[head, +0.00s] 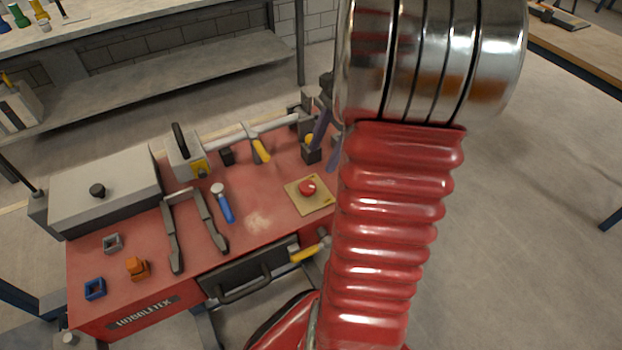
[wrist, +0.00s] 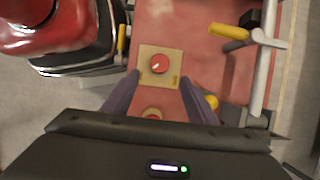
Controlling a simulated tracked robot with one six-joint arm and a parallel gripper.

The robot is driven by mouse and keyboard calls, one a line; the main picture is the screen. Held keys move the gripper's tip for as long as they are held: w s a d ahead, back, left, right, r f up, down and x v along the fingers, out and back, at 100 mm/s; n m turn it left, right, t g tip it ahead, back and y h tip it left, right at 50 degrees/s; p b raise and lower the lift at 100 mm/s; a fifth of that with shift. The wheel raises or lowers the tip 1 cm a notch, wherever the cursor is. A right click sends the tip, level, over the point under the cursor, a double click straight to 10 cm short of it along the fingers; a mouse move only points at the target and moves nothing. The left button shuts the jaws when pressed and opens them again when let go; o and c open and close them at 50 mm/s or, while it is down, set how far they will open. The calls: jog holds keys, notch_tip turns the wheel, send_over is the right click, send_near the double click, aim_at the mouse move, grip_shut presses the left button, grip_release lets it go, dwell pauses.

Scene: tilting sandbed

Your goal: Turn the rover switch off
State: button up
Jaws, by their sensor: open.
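The rover switch is a round red knob (head: 308,188) on a square yellow plate (head: 322,203), at the right end of the red bench top. In the wrist view the knob (wrist: 160,63) shows a small pale mark, and its plate (wrist: 147,80) lies flat. My gripper (head: 326,140) shows partly behind my red arm in the head view. In the wrist view my gripper (wrist: 161,75) is open, its two dark purple fingers on either side of the plate in the picture. The knob is not gripped. The height of the fingertips above it is hard to tell.
Bench surface around the plate is mostly clear.

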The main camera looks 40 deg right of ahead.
aim_at(309, 185)
jog(key=x, duration=0.9)
jog(key=shift+f, duration=0.3)
jog(key=shift+c, duration=0.6)
jog(key=c, duration=0.9)
